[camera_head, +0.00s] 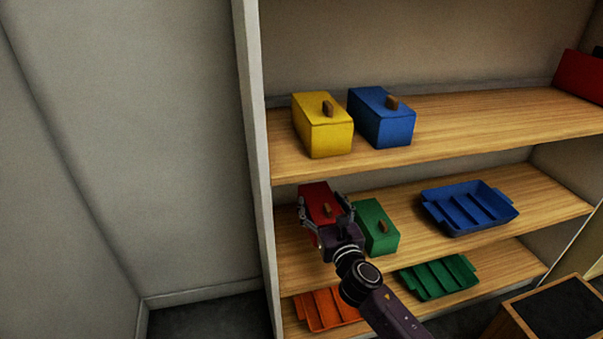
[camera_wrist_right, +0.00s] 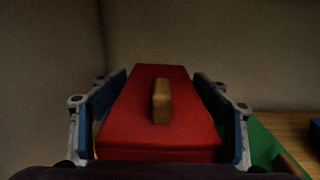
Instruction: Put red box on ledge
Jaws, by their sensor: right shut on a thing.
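A red box (camera_head: 314,197) with a small wooden handle is at the left end of the middle shelf (camera_head: 407,200). My right gripper (camera_head: 323,213) reaches in from the front and is shut on it. In the right wrist view the red box (camera_wrist_right: 160,110) lies between the two blue-padded fingers (camera_wrist_right: 160,118), one along each side. Whether the box touches the shelf is hidden by the gripper. Another red box (camera_head: 580,77) is partly in view on the upper shelf at the far right. My left gripper is not in view.
A green box (camera_head: 377,226) stands close to the right of the gripper, with a blue tray (camera_head: 470,208) farther right. Yellow (camera_head: 323,126) and blue (camera_head: 383,117) boxes stand on the upper shelf (camera_head: 470,118). Orange (camera_head: 325,309) and green (camera_head: 438,278) trays lie below. The upper shelf's middle is free.

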